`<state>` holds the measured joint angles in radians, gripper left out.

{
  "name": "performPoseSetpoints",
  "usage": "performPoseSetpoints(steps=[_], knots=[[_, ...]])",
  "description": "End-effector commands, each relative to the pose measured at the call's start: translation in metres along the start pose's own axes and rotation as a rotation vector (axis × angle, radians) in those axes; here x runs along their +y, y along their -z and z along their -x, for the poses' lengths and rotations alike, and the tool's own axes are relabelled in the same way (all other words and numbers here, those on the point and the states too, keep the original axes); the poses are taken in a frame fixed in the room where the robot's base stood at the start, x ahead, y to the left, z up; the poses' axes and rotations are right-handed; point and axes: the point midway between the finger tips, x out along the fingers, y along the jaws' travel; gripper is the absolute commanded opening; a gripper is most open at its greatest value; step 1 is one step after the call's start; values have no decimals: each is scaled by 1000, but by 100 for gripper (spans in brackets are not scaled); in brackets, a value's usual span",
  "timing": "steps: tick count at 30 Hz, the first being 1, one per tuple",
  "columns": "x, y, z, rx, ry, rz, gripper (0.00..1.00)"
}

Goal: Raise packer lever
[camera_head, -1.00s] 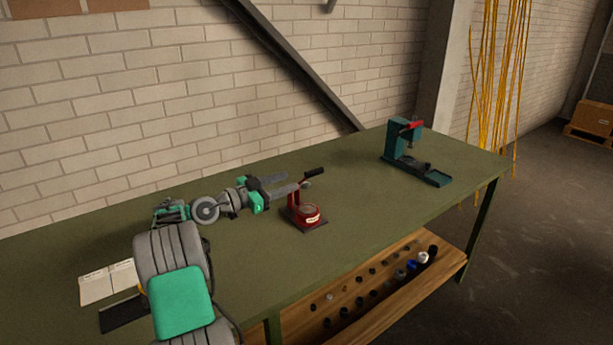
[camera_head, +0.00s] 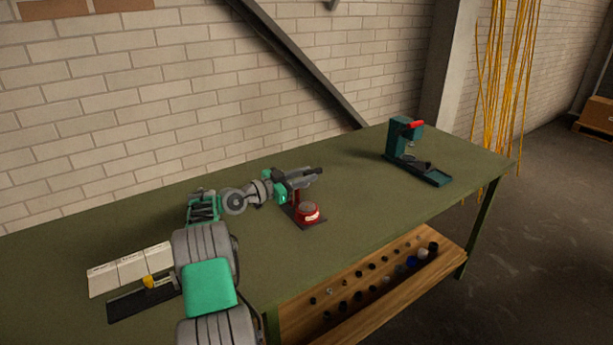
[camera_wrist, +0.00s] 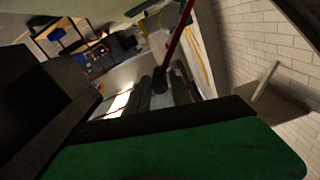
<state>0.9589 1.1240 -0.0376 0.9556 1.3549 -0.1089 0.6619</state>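The packer seems to be the small red device (camera_head: 307,213) on a dark base plate on the green table. Its lever has a black handle (camera_head: 319,170) at the upper right. My gripper (camera_head: 304,176) is at this handle, above the red device, and hides most of the lever. In the wrist view a red rod with a black end (camera_wrist: 160,78) runs down from the top middle, near the dark fingers. I cannot tell whether the fingers touch the handle or have shut on it.
A dark green press (camera_head: 401,142) with a red part on top stands at the table's far right. White boxes (camera_head: 131,266) and a black tray (camera_head: 140,299) lie at the left. Several small parts sit on the wooden shelf (camera_head: 330,322) below. A brick wall (camera_head: 110,120) backs the table.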

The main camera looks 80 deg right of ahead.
Motion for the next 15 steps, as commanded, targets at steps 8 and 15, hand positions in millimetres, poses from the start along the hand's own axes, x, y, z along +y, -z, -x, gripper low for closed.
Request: performPoseSetpoints(steps=[8, 15], knots=[[1, 0, -2, 1, -3, 0, 2], [2, 1, -3, 1, -5, 0, 0]])
